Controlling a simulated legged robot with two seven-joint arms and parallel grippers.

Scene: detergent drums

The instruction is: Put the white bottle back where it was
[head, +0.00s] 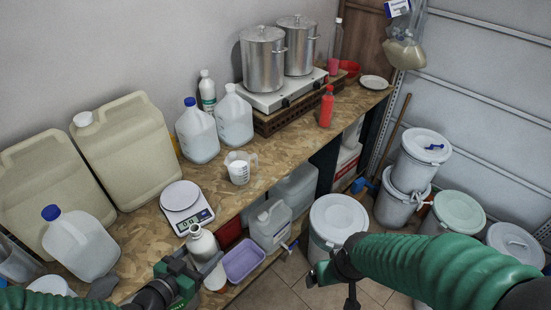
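The bottle is about upright, leaning slightly, and seems to be over the table's front edge. My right gripper (332,284) is in front of the table above the floor, fingers apart and empty. Another white bottle (207,92) with a label stands at the back of the table, behind the jugs.
On the table (150,240) are a scale (183,202), a measuring cup (239,167), large canisters (127,150), blue-capped jugs (198,135), a red bottle (327,106) and metal pots (263,60). A purple tub (244,261) is below. White drums (338,220) stand right. Tabletop ahead of the scale is partly clear.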

